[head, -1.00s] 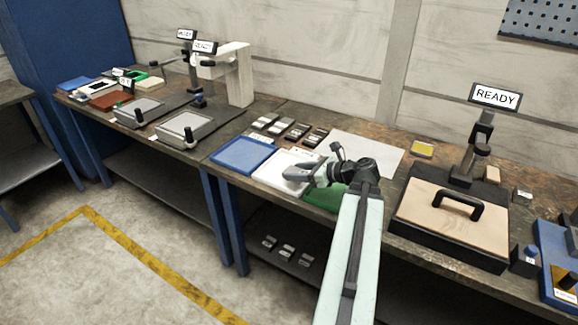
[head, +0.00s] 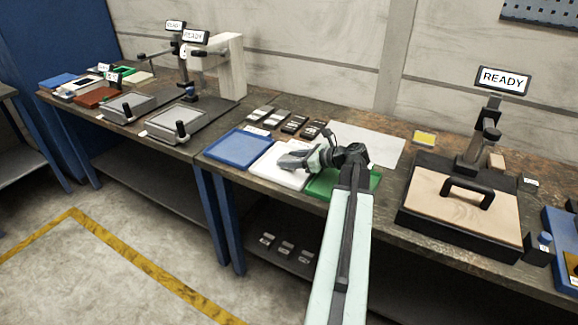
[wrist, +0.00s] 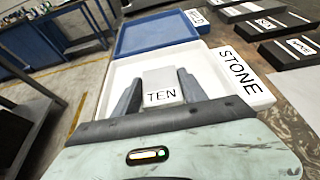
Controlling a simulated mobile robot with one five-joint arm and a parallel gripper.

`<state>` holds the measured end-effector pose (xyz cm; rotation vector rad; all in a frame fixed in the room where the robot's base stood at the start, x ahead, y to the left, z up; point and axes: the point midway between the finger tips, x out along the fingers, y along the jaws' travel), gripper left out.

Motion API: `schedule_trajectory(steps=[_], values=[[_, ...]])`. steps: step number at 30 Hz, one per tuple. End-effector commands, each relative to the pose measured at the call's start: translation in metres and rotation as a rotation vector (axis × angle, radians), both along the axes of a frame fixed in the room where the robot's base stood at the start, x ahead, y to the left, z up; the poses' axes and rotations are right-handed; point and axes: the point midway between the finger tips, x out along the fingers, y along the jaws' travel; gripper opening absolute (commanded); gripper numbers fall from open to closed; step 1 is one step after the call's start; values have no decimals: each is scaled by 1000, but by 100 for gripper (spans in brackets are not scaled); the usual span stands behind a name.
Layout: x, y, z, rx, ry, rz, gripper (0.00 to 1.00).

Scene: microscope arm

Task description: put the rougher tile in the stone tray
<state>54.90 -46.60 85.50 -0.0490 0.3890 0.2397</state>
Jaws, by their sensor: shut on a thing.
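The stone tray is the white tray (head: 264,176), labelled STONE on its right rim in the wrist view (wrist: 237,71). My gripper (wrist: 159,78) is shut on a pale grey tile (wrist: 161,92) marked TEN, with one finger on each side of it. The gripper and tile are over the inside of the white tray; I cannot tell whether the tile touches the tray floor. In the head view my gripper (head: 290,160) covers part of the white tray, and the tile cannot be made out.
A blue tray (head: 237,145) lies left of the white one and a green tray (head: 318,187) lies right of it. Several labelled dark blocks (head: 295,124) stand behind the trays. A black-framed board with a handle (head: 462,207) is at the right.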

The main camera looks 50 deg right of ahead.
Motion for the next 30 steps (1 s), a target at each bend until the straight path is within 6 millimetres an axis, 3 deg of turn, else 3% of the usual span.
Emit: schedule_trajectory(steps=[10, 11, 13, 24, 30], values=[[4, 4, -3, 0, -2, 8, 0], [4, 4, -4, 0, 0, 8, 53], [3, 4, -3, 0, 0, 8, 72], [2, 2, 4, 0, 0, 4, 72], [-35, -7, 21, 0, -1, 0, 72]])
